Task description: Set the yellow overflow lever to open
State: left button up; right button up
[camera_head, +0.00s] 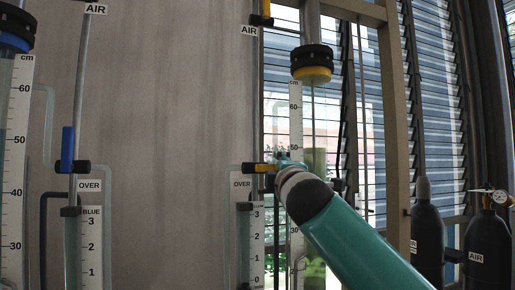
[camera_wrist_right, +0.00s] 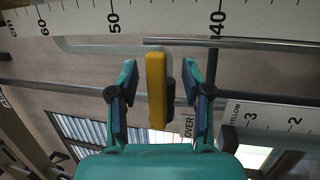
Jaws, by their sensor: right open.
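The yellow overflow lever (camera_head: 264,168) lies level in the head view, its right end running to my right gripper (camera_head: 284,160). It sits just above a white OVER label (camera_head: 241,183). In the right wrist view the lever (camera_wrist_right: 155,88) is a yellow bar between the two fingers of my right gripper (camera_wrist_right: 172,72). The fingers are open, one on each side, with a gap visible on both sides. My right wrist hides part of the gripper in the head view. My left gripper is not in view.
A blue lever (camera_head: 67,149) stands upright on the left apparatus. A black-and-yellow capped column (camera_head: 312,64) with a scale rises behind my right arm. Dark gas bottles (camera_head: 484,245) stand at the right. A bare grey wall (camera_head: 160,130) fills the middle.

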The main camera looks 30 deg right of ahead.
jog(key=shift+s, duration=0.15)
jog(key=r+b+v, duration=0.1)
jog(key=b+v, duration=0.3)
jog(key=v, duration=0.2)
jog(key=shift+s+f, duration=0.15)
jog(key=shift+s, duration=0.4)
jog(key=shift+d, duration=0.1)
